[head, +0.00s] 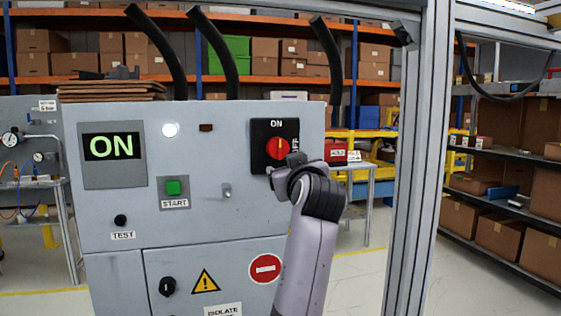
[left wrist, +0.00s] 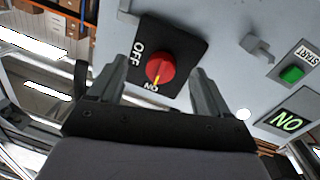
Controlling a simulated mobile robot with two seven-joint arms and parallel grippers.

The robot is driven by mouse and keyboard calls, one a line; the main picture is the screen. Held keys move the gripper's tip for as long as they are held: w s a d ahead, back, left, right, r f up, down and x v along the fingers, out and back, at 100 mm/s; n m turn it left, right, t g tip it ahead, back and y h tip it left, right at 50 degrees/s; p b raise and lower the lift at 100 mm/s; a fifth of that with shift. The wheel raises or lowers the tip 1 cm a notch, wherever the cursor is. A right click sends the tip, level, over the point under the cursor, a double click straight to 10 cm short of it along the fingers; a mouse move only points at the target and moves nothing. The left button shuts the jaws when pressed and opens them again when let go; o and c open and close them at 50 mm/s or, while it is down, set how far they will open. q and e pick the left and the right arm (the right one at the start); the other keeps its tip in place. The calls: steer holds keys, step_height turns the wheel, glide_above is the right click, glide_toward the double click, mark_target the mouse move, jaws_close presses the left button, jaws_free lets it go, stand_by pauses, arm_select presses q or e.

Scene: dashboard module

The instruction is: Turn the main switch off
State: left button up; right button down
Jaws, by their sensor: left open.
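The main switch is a red rotary knob (head: 278,149) on a black plate (head: 262,135) marked ON and OFF, at the upper right of the grey panel. Its pointer mark is at ON. It also shows in the left wrist view, where the red knob (left wrist: 160,68) sits between my fingers and its mark points to ON. My left gripper (head: 283,164) is open just in front of the knob, with one finger on either side in the wrist view (left wrist: 163,74). I cannot tell whether either finger touches it. My right gripper is not in view.
A display (head: 112,147) on the panel reads ON. A lit white lamp (head: 170,130), a green START button (head: 173,187) and a small grey lever (head: 227,191) are on the same panel. A metal post (head: 408,170) stands right of the cabinet.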

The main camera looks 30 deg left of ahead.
mark_target(280, 151)
arm_select(q)
steer(key=shift+n+y, duration=0.4)
steer(key=shift+n, duration=0.3)
steer(key=shift+w+a+r+p, duration=0.15)
steer(key=shift+w+a+r, duration=0.3)
steer(key=shift+w+a, duration=0.35)
steer(key=shift+w+a+r+p, duration=0.2)
steer(key=shift+w+a+r, duration=0.35)
steer(key=shift+a, duration=0.5)
steer(key=shift+w+a+r+p, duration=0.15)
steer(key=shift+w+a+r, duration=0.25)
steer(key=shift+w+a, duration=0.4)
steer(key=shift+s+a, duration=0.1)
steer(key=shift+s, duration=0.05)
steer(key=c, duration=1)
